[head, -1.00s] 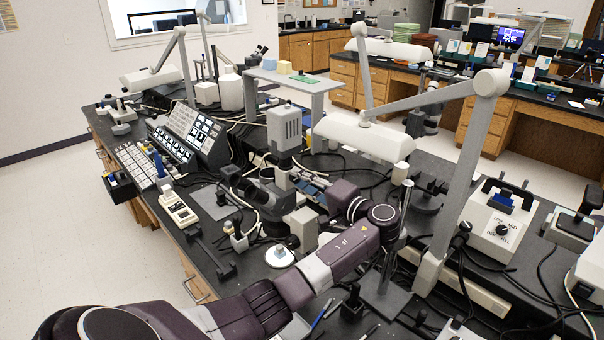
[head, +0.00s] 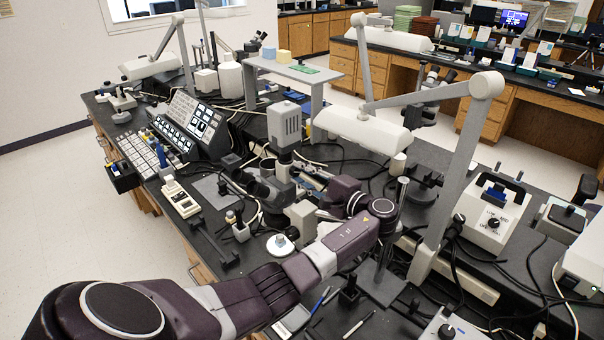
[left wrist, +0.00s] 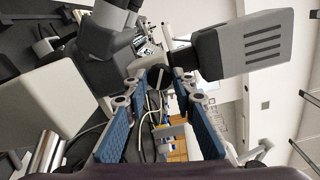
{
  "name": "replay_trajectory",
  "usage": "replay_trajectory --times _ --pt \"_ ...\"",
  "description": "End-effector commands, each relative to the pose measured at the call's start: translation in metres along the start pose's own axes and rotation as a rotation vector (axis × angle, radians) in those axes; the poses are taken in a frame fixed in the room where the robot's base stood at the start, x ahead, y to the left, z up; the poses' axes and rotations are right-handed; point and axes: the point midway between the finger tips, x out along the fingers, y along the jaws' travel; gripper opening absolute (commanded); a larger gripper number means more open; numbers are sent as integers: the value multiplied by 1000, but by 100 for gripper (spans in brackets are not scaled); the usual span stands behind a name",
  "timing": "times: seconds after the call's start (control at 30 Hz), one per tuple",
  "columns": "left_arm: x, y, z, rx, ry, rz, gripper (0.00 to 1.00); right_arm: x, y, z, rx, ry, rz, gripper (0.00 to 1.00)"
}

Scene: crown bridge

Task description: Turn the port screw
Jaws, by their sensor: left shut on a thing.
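The port screw (left wrist: 158,76) is a small dark knob on the microscope, seen between my left fingertips in the left wrist view. My left gripper (left wrist: 160,84) has blue-padded fingers, and its tips are closed on the screw. In the head view my left arm reaches in from the lower left, with the left gripper (head: 318,184) beside the microscope (head: 281,170). The screw is too small or hidden to make out there. A grey vented camera box (head: 285,124) stands on top of the microscope; it also shows in the left wrist view (left wrist: 255,44). My right gripper is out of view.
A desk lamp with a white head (head: 362,131) and grey arm stands just right of my wrist. Control panels (head: 190,124) and a small white box (head: 180,199) lie to the left. A dial box (head: 493,220) and loose cables crowd the right of the black bench.

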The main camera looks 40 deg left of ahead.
Motion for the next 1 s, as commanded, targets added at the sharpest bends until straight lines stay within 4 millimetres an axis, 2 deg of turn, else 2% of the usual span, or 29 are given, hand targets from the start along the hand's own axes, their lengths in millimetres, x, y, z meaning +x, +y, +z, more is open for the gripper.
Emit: replay_trajectory --times 0.33,0.37,0.5,0.8,0.93,1.0 --pt "0 0 -1 1 2 0 0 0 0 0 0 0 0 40" --pt "0 0 -1 1 2 0 27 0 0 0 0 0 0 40" --pt "0 0 0 1 2 0 42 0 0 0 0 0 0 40" --pt "-2 0 0 0 1 0 42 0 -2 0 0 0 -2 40" --pt "-15 0 -1 0 4 1 42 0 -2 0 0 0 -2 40" --pt "-28 0 -1 0 5 1 42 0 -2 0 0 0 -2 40"
